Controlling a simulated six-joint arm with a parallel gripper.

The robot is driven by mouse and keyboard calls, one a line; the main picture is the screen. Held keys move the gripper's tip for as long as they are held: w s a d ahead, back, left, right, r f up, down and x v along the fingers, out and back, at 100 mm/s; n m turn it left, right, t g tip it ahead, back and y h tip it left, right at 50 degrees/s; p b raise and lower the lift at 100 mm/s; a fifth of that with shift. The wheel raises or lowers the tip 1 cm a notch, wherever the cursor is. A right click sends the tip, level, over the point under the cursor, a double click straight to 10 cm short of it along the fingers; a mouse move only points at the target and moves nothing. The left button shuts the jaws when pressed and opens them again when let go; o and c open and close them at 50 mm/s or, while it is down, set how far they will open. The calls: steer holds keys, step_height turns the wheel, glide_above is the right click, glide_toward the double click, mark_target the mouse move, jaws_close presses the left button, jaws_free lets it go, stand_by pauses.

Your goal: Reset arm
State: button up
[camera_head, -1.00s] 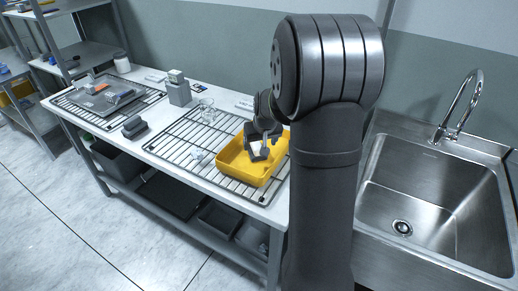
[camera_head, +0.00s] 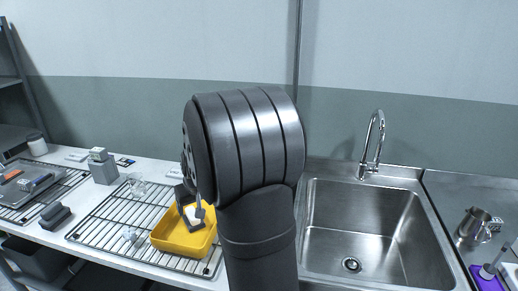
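My arm stands large in the middle of the head view and hides part of the table and the wall. My gripper (camera_head: 194,214) shows small at the arm's left edge, low over the yellow tray (camera_head: 168,241). A small white item shows at the gripper, inside the tray's outline. I cannot tell whether the fingers hold it or are open. The tray sits on a black wire rack (camera_head: 105,222) on the white table.
A steel sink (camera_head: 345,225) with a tap (camera_head: 372,145) lies right of my arm. A metal jug (camera_head: 476,224) and a purple tray (camera_head: 486,279) stand far right. Left are a grey block (camera_head: 104,172), a glass beaker (camera_head: 137,184), a dark grey object (camera_head: 55,216) and another rack.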

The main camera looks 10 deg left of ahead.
mark_target(195, 220)
steer(key=x, duration=1.1)
steer(key=shift+r, duration=1.1)
